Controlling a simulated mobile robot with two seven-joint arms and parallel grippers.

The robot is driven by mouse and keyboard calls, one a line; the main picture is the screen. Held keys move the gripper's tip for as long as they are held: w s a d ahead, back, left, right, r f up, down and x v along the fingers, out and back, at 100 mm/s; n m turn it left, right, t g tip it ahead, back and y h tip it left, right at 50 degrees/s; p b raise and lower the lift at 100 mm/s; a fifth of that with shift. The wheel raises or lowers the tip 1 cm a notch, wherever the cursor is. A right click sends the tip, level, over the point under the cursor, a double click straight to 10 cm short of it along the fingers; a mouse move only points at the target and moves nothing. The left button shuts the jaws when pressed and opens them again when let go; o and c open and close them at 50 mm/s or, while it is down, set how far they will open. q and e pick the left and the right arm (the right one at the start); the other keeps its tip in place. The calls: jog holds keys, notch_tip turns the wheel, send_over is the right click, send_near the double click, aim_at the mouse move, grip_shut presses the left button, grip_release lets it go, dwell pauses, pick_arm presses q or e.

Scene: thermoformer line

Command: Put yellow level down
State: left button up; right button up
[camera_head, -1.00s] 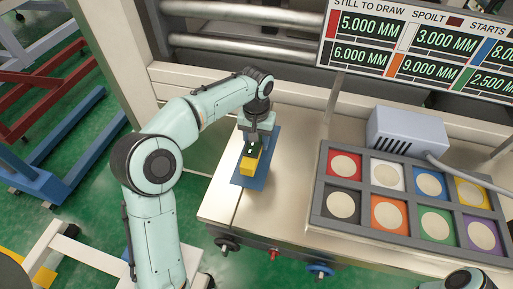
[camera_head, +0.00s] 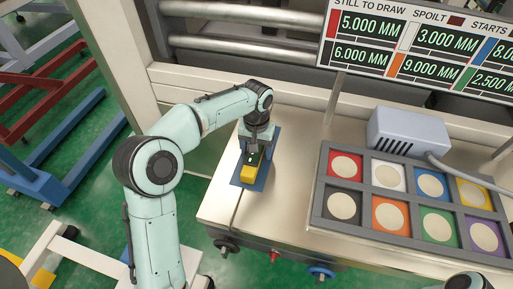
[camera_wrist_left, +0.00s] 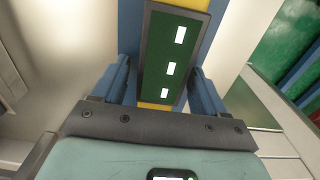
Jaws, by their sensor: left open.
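The yellow level (camera_head: 247,173) has a dark green face with white marks. It lies over the blue mat (camera_head: 240,181) at the left end of the metal table. In the left wrist view the level's face (camera_wrist_left: 172,55) runs lengthwise between the blue fingers, with its yellow body showing at both ends. My left gripper (camera_head: 255,147) points down over the level, its fingers open on either side of it. The level appears to lie on the mat, but its underside is hidden. My right gripper is not in view.
A grey rack (camera_head: 314,222) of coloured squares with pale discs stands to the right. A grey-blue box (camera_head: 408,132) with a cable is behind it. A display board (camera_head: 415,45) stands at the back. Bare tabletop (camera_head: 293,165) lies between mat and rack.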

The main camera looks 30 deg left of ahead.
pick_arm(q)
notch_tip(320, 180, up, 12)
jog(key=p, duration=0.2)
jog(key=shift+r, duration=0.2)
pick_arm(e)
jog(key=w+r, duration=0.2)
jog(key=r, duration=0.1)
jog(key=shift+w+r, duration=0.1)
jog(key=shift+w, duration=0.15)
